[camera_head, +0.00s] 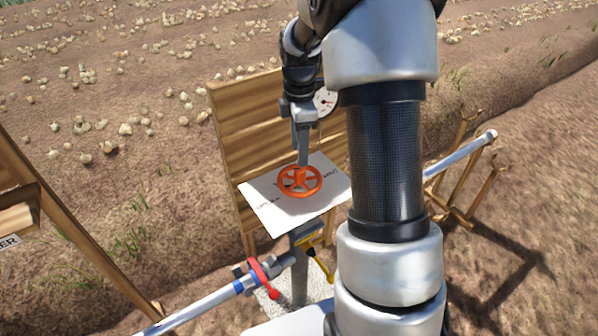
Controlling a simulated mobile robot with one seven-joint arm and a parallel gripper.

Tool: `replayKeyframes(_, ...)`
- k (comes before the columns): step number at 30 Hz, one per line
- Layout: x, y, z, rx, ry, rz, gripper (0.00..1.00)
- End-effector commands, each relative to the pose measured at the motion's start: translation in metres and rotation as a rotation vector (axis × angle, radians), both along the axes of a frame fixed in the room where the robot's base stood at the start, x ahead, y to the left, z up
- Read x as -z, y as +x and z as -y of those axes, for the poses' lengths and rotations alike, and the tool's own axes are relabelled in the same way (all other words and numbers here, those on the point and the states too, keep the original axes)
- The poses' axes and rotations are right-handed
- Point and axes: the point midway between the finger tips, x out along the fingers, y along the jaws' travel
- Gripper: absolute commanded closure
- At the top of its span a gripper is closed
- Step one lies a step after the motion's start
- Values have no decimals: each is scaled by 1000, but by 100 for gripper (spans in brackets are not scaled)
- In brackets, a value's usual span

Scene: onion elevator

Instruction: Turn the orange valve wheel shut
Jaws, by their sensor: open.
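The orange valve wheel (315,190) lies flat above a white plate (272,205) with small dark lettering too small to read. The wheel has a round rim with spokes and a raised orange part near its middle. My gripper (302,160) points down from above, with its fingertips at the back part of the wheel. The jaws are open, seen nearly edge-on, so the gap between them is hard to see. I cannot tell whether the fingers touch the wheel. The lower right of the plate is partly hidden behind my arm.
A wooden slatted panel (243,115) stands behind the wheel, with a round gauge (325,101) on it. A grey pipe (205,301) with a red lever (263,277) runs below left. A yellow-handled lever (318,262) sits under the plate. Wooden boards (60,225) stand at left.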

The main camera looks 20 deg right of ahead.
Motion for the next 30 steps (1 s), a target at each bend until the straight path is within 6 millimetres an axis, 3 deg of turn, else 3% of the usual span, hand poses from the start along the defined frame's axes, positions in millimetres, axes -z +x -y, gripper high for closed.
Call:
replayKeyframes(6, 48, -1, 0, 0, 0, -4, 57)
replayKeyframes(12, 74, 0, 0, 0, 0, -1, 57)
replayKeyframes(25, 83, 0, 0, 1, 0, 1, 57)
replayKeyframes(30, 83, 0, 0, 1, 0, 1, 86)
